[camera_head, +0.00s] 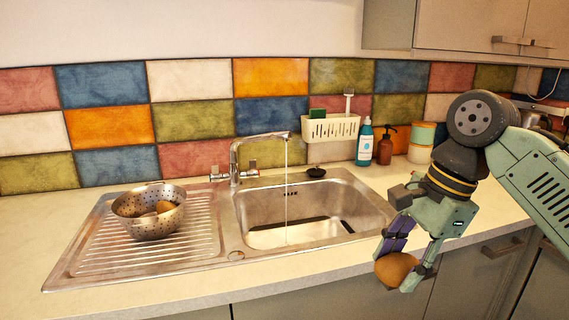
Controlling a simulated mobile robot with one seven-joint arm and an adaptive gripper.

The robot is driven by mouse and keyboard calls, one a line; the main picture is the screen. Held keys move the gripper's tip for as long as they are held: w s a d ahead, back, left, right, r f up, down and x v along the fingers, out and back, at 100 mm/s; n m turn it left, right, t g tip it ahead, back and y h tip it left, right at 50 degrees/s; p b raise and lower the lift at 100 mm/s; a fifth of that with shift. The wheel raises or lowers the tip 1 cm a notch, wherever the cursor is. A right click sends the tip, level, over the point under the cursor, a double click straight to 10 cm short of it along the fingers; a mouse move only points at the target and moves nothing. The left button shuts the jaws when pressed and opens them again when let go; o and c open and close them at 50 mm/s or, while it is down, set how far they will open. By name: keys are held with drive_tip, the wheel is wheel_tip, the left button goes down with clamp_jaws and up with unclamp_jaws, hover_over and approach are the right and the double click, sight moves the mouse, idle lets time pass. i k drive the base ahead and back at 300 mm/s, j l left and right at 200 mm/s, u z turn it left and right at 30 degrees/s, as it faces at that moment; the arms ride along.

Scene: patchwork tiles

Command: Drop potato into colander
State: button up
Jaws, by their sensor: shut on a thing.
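A brown potato (396,269) is held between the fingertips of my gripper (405,266), at the right, in front of the counter's front edge. My gripper is shut on it and points downward. The metal colander (150,221), with holes in its wall, stands upright on the ribbed drainboard at the left. A brownish, potato-like thing (163,207) shows inside it; its lower part is hidden by the colander wall. My gripper is well to the right of the colander, with the sink basin between them.
The sink basin (262,240) has water running from the tall faucet (236,155) between my gripper and the colander. A caddy (332,129) hangs on the tiled wall. A blue bottle (365,145), a brown bottle (385,148) and stacked jars (420,145) stand at the back right.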

sight(164, 236)
drive_tip(key=i+j+u, duration=0.35)
drive_tip(key=i+u, duration=0.7)
drive_tip(key=i, duration=0.2)
